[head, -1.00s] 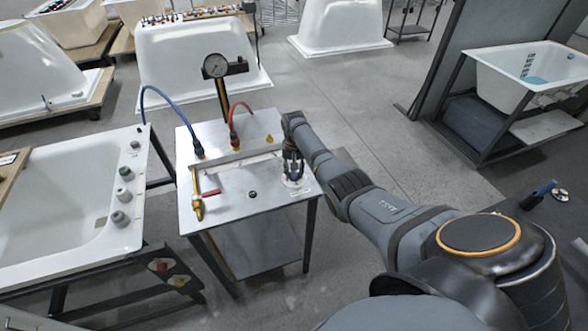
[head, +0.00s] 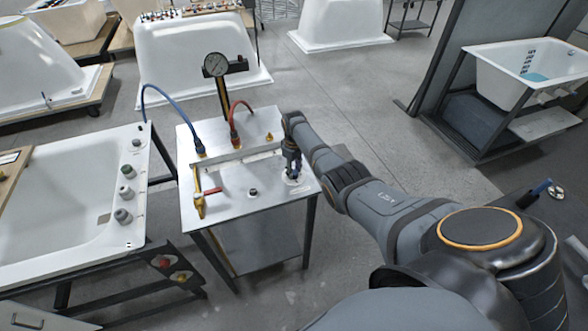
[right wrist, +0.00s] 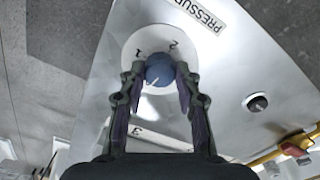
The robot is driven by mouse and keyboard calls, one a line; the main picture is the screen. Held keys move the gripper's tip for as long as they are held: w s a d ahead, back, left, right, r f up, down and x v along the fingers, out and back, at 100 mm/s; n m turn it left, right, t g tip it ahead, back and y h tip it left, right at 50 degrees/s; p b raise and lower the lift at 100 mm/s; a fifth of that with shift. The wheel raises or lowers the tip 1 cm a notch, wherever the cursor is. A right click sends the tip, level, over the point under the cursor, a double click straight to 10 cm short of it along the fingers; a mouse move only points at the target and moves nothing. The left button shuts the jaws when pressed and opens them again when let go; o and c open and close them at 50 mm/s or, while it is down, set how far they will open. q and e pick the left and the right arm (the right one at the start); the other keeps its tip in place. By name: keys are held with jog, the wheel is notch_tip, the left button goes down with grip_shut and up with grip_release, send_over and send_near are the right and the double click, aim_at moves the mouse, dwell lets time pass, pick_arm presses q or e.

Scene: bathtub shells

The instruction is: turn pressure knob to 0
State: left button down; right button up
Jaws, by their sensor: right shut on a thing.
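The pressure knob (right wrist: 159,70) is round and blue, with a short white mark on its near side, pointing down and slightly left in the right wrist view. It sits on a white dial (right wrist: 135,42); the digits 1, 2 and 3 show around it, and I see no 0. The PRESSURE label (right wrist: 199,12) is beside the dial. My right gripper (right wrist: 159,78) is shut on the knob, one finger on each side. In the head view my right gripper (head: 293,172) points down at the right side of the metal table and mostly hides the knob. My left gripper is not in view.
On the metal table (head: 262,215) are a yellow valve with a red handle (head: 203,198), a small black button (head: 253,192), blue and red hoses, and a round gauge (head: 216,65) on a post. A white tub (head: 60,205) stands close at left.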

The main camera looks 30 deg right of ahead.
jog(key=shift+n, duration=0.8)
jog(key=o, duration=1.2)
jog(key=shift+c, duration=0.2)
jog(key=shift+r, duration=0.15)
notch_tip(320, 180, up, 12)
